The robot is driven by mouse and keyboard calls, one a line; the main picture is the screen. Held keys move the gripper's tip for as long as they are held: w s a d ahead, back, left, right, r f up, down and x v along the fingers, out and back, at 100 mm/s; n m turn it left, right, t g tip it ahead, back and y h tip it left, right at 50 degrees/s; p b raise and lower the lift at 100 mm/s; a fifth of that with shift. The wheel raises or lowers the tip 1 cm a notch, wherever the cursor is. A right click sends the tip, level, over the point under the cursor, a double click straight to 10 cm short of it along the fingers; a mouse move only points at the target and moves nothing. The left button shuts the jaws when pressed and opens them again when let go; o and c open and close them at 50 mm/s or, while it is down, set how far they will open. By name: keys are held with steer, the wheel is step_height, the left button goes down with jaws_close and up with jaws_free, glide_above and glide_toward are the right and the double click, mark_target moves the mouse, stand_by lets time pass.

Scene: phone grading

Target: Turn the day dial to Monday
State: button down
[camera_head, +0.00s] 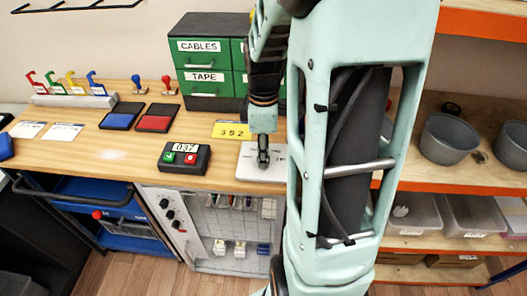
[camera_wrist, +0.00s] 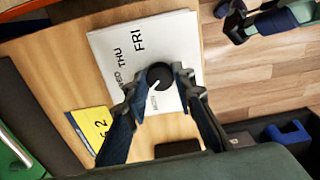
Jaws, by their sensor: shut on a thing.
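The day dial is a white plate (camera_wrist: 105,38) with printed day names around a round black knob (camera_wrist: 160,72). THU and FRI read clearly in the wrist view; the labels by the fingers are partly covered or too small to read for sure. A white pointer line on the knob points toward the lower left, near a small label. My gripper (camera_wrist: 158,85) is shut on the knob, with a finger at either side. In the head view the plate (camera_head: 250,176) lies at the table's front edge, with my gripper (camera_head: 263,158) above it hiding the knob.
A black box (camera_head: 202,160) with a 037 display and red and green buttons stands left of the plate. A yellow 352 card (camera_head: 230,130) lies behind it. Green drawers (camera_head: 203,70) stand at the back. Blue and red pads (camera_head: 157,117) lie farther left.

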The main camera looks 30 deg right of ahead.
steer(key=n, duration=0.4)
steer(key=shift+r+n+p, duration=0.1)
steer(key=shift+n+p, duration=0.2)
steer(key=shift+p, duration=0.1)
steer(key=shift+n+p, duration=0.45)
steer(key=shift+n, duration=1.35)
steer(key=c, duration=1.6)
jaws_free()
step_height(320, 180, up, 12)
